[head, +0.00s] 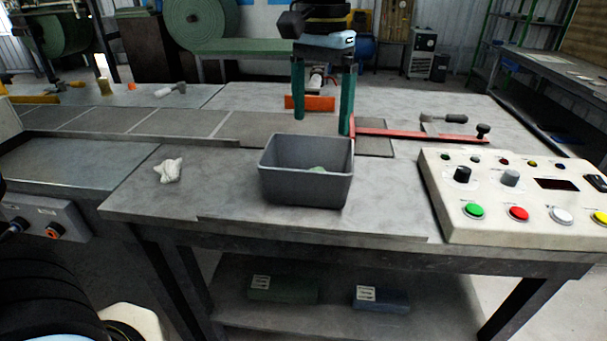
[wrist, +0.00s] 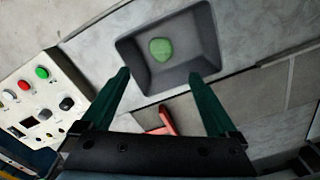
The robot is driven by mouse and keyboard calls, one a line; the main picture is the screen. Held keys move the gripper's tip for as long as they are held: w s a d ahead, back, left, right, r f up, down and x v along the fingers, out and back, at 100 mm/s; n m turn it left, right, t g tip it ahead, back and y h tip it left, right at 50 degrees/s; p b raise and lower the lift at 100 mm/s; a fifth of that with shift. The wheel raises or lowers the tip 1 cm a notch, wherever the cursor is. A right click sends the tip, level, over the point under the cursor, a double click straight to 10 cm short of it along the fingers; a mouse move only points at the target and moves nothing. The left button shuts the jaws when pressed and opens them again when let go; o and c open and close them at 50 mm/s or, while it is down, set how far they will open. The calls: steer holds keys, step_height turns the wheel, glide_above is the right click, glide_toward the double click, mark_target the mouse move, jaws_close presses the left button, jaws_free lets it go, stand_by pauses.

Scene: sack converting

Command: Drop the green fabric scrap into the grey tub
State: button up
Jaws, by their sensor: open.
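The grey tub (head: 305,188) stands on the grey table, near its front edge, in the head view. It also shows in the wrist view (wrist: 205,40), seen from above. The green fabric scrap (wrist: 160,49) lies inside the tub on its floor; in the head view only a small part of the scrap (head: 318,169) shows over the rim. My gripper (head: 323,120) is above and behind the tub, fingers pointing down. Its green fingers are spread wide apart with nothing between them, and they are clear of the scrap.
A white crumpled cloth (head: 168,170) lies left of the tub. A control panel (head: 520,200) with coloured buttons stands at the right. A red bar (head: 410,134) with a black knob lies behind the tub. An orange block (head: 310,103) is behind my gripper.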

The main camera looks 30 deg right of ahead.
step_height(320, 180, up, 5)
steer(key=shift+r+b, duration=0.2)
steer(key=shift+b, duration=0.1)
stand_by(0.4)
